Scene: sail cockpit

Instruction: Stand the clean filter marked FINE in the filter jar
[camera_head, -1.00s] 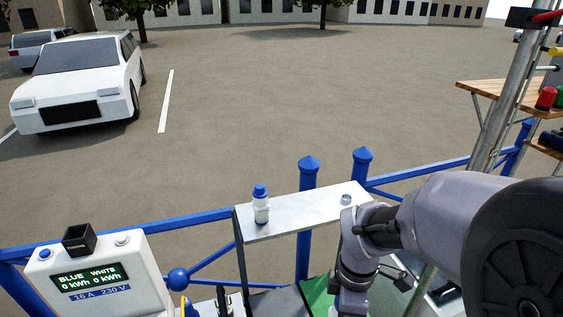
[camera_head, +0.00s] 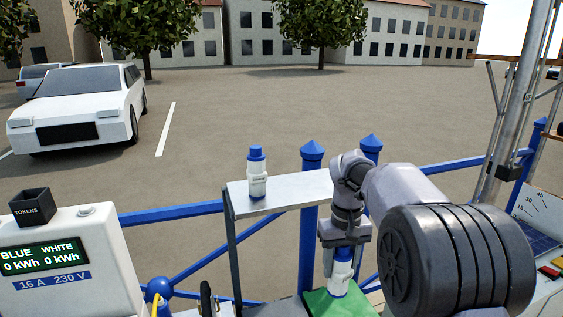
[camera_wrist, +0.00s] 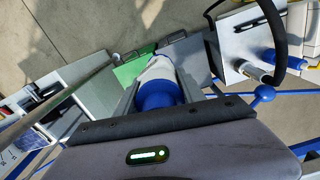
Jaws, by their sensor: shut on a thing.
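My gripper (camera_head: 342,252) is shut on a white and blue bottle-shaped thing (camera_head: 341,275), held upright over a green mat (camera_head: 325,303). In the wrist view its blue cap (camera_wrist: 157,93) and white body show between my fingers, with the green surface (camera_wrist: 133,66) beyond. Whether its base touches the mat, I cannot tell. A similar white bottle with a blue cap (camera_head: 257,173) stands on the metal shelf (camera_head: 285,192). I can read no FINE mark, and I cannot pick out the filter or the filter jar.
A white meter box (camera_head: 65,270) with a black TOKENS cup (camera_head: 31,207) stands at the left. Blue railing (camera_head: 170,213) and posts run behind the shelf. A metal mast (camera_head: 520,100) rises at the right. My arm hides the shelf's right end.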

